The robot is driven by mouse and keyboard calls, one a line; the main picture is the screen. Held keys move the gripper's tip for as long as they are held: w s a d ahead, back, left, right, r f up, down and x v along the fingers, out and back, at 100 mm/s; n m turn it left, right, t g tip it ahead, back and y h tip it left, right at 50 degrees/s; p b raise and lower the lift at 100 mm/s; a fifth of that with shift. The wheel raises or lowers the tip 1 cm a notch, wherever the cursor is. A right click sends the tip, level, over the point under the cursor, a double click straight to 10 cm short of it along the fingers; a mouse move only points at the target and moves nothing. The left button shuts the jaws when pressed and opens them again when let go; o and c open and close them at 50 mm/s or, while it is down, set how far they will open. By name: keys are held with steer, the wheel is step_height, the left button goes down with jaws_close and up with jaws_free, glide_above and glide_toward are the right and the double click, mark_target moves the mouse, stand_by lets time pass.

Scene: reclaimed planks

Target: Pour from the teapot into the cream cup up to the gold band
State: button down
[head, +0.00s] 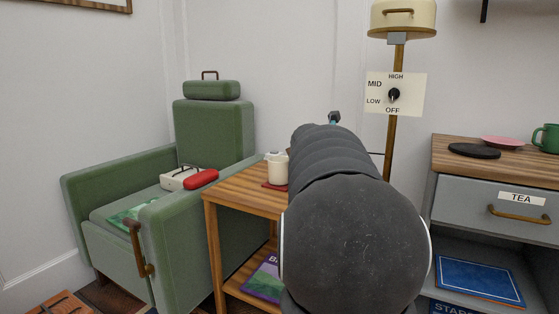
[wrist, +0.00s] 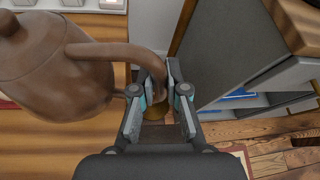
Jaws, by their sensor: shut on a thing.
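A brown teapot (wrist: 55,70) fills the left of the wrist view, with its lid and knob at the upper left. Its handle reaches right between the fingers of my gripper (wrist: 160,100), which is shut on it. I cannot tell how far the teapot is tilted, and its spout is out of view. In the head view a cream cup (head: 278,170) stands on a red mat (head: 268,186) on the wooden side table (head: 235,192). My arm hides part of the cup, the teapot and my gripper there. I cannot make out the gold band or the cup's contents.
A green armchair (head: 215,130) stands left of the side table. A grey cabinet (head: 490,190) with a wooden top stands at the right, bearing a black disc (head: 474,151), a pink plate (head: 502,142) and a green mug (head: 547,138). A lamp pole (head: 391,140) rises behind.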

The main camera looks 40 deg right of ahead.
steer(key=shift+w+r+n, duration=0.15)
steer(key=shift+w+r, duration=0.1)
steer(key=shift+r, duration=0.25)
steer(key=shift+w+r+n, duration=0.15)
steer(key=shift+w+r, duration=0.05)
steer(key=shift+r, duration=0.3)
steer(key=shift+w+a+r+g+p, duration=0.15)
steer(key=shift+w+r+g+p, duration=0.25)
steer(key=shift+r, duration=0.2)
steer(key=shift+r, duration=0.1)
steer(key=shift+w+r+n, duration=0.1)
steer(key=shift+r+n, duration=0.05)
steer(key=shift+n, duration=0.15)
steer(key=shift+n+g, duration=0.6)
steer(key=shift+n, duration=0.1)
steer(key=shift+w+a+r+p, duration=0.1)
steer(key=shift+w+r+p, duration=0.8)
steer(key=shift+p, duration=0.35)
steer(key=shift+w+a+r+p, duration=0.1)
steer(key=shift+w+r+p, duration=0.55)
steer(key=shift+r+p, duration=0.5)
stand_by(2.9)
